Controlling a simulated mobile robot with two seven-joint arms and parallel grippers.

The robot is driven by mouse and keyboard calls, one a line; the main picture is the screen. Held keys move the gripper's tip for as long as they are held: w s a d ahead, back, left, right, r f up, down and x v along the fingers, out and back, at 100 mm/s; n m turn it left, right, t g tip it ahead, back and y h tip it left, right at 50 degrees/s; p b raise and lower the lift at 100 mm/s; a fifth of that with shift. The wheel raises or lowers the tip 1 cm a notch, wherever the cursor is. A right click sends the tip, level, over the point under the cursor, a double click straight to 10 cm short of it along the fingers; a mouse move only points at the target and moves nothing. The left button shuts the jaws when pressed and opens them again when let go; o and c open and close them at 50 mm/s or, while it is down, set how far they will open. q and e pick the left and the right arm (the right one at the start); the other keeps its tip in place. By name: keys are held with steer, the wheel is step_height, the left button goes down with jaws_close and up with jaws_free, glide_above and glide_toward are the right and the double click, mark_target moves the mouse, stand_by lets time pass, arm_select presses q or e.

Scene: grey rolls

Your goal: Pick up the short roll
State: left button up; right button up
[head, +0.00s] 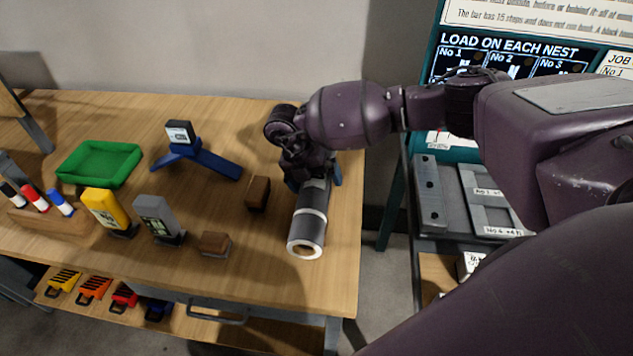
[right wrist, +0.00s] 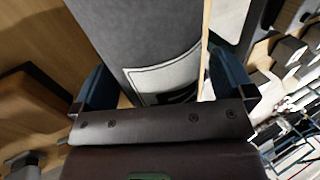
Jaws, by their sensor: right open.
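In the right wrist view the grey roll (right wrist: 155,45), with a pale label, lies between the two open fingers (right wrist: 163,92). Gaps show beside the roll, more clearly on the left; whether the right finger touches it I cannot tell. My left gripper is out of view.
Two brown blocks (head: 258,192) (head: 214,244) sit left of the roll. Further left are a grey device (head: 158,218), a yellow device (head: 105,210), a blue stand (head: 195,157) and a green tray (head: 98,164). The table's right edge is close beside the roll.

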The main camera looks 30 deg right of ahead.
steer(key=shift+d+f, duration=0.1)
steer(key=shift+f, duration=0.25)
steer(key=c, duration=1.1)
steer(key=shift+r, duration=0.15)
